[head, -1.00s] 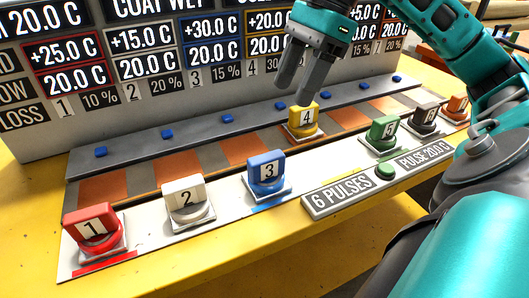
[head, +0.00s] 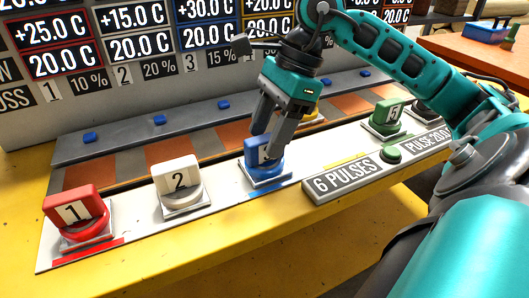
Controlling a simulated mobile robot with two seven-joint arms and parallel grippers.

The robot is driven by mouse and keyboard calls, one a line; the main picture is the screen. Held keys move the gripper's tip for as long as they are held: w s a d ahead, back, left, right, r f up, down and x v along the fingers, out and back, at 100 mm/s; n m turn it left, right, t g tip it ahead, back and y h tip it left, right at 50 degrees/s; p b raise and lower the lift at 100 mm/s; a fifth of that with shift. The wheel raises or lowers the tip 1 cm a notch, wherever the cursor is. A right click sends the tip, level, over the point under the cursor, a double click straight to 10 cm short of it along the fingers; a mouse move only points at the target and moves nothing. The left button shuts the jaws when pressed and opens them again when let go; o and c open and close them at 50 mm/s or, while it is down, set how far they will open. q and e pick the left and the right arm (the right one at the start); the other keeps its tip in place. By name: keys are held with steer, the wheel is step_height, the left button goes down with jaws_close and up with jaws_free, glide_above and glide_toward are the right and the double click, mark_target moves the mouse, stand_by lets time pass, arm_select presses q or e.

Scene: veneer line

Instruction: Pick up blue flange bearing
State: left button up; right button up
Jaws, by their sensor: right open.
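The blue flange bearing (head: 252,157), marked 3, stands upright on its square base on the white strip, with a blue stripe in front of it. My right gripper (head: 267,146) is open and points down, with its two fingertips at the top of the blue bearing. One finger covers part of the bearing's number face and right side. Whether the fingers touch it I cannot tell. My left gripper is not in view.
A white bearing 2 (head: 177,177) and a red bearing 1 (head: 72,208) stand to the left. A yellow bearing (head: 313,116) is partly hidden behind my gripper. A green bearing 5 (head: 388,113) and the pulse panel (head: 345,185) are to the right.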

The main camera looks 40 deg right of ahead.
steer(key=shift+x, duration=1.15)
jaws_close()
